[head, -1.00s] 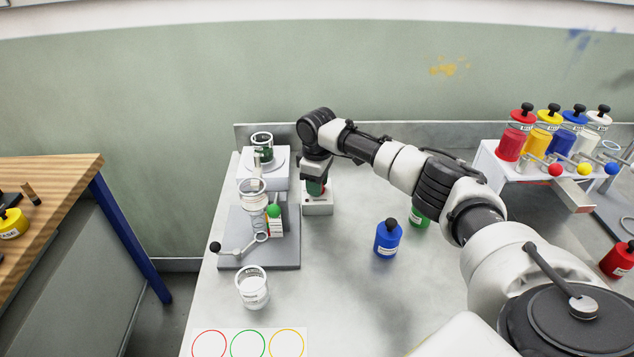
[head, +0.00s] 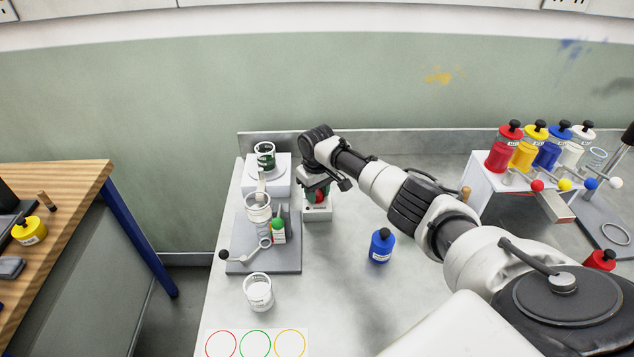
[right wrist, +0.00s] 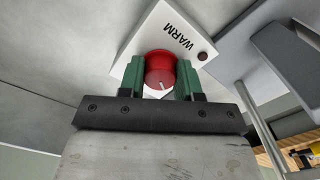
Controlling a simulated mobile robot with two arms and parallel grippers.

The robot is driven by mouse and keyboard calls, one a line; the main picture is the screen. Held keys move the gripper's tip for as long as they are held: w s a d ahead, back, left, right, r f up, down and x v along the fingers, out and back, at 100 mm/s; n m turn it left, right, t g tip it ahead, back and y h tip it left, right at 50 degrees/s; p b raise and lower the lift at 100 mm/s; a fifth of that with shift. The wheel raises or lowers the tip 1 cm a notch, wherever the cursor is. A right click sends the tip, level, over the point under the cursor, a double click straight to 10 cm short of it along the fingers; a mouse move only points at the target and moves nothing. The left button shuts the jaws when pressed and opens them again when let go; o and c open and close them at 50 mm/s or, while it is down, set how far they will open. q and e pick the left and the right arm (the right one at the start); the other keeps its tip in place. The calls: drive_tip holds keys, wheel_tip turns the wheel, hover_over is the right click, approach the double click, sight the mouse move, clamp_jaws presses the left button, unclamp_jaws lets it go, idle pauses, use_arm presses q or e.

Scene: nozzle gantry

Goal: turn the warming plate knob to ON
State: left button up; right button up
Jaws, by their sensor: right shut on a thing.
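The warming plate's knob (right wrist: 160,70) is red and round, with a small pale mark on its near face. It sits on a white box (right wrist: 185,18) lettered WARM, beside a small dark red lamp (right wrist: 203,56). The box also shows in the head view (head: 318,213), at the back of the bench. My right gripper (right wrist: 160,76) has its green fingers on either side of the knob and is shut on it. In the head view the right gripper (head: 317,192) hides most of the knob. My left gripper is not in view.
Left of the box stand a white unit with a beaker (head: 265,156) of dark green liquid and a grey stand (head: 265,258) with glassware. A blue bottle (head: 381,246) is to the right, and a white-filled beaker (head: 258,292) is in front. Bare bench lies between.

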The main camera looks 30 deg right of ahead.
drive_tip(key=m+p, duration=0.1)
drive_tip(key=m, duration=0.1)
drive_tip(key=m+p, duration=0.2)
drive_tip(key=m, duration=0.1)
drive_tip(key=shift+r+m+p, duration=0.25)
drive_tip(key=shift+m+p, duration=0.05)
drive_tip(key=shift+p, duration=0.1)
drive_tip(key=m+p, duration=0.1)
drive_tip(key=m, duration=0.2)
drive_tip(key=shift+w, duration=0.1)
drive_tip(key=shift+m+p, duration=0.6)
drive_tip(key=shift+m, duration=0.6)
drive_tip(key=o, duration=0.6)
drive_tip(key=shift+f, duration=0.15)
drive_tip(key=shift+o, duration=0.2)
drive_tip(key=shift+r+p, duration=0.3)
drive_tip(key=shift+r, duration=0.3)
wheel_tip(320, 180, up, 10)
drive_tip(key=shift+f, duration=0.15)
drive_tip(key=shift+f, duration=0.1)
